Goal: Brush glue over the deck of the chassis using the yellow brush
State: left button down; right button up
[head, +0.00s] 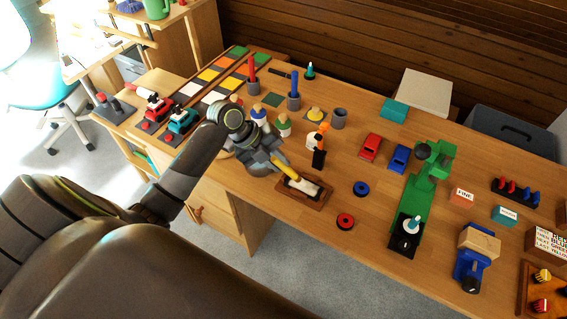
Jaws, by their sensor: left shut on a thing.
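My left gripper (270,162) is shut on the yellow brush (286,166). The brush slants down and to the right, its lower end over a pale block, apparently the chassis (308,188). The chassis sits in a brown wooden tray (316,205) near the table's front edge. The brush tip lies at or just above the deck; I cannot tell if it touches. Any glue on the deck is too small to make out. My right gripper is not in view.
A green machine (421,195) stands farther right. Several small pots and figures crowd the area behind the gripper.

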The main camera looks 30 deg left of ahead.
pick_arm(q)
jog(key=shift+a, duration=2.05)
jog(key=shift+d+f+b, duration=0.15)
jog(key=shift+d+b, duration=0.8)
jog(key=shift+d, duration=1.2)
jog(key=shift+a, duration=2.2)
jog(key=d+b, duration=0.1)
jog(key=d, duration=0.7)
jog(key=shift+b, duration=0.3)
jog(key=shift+s+d, duration=0.1)
notch_tip(320, 180, up, 6)
jog(key=p, duration=0.4)
jog(key=shift+p, duration=0.35)
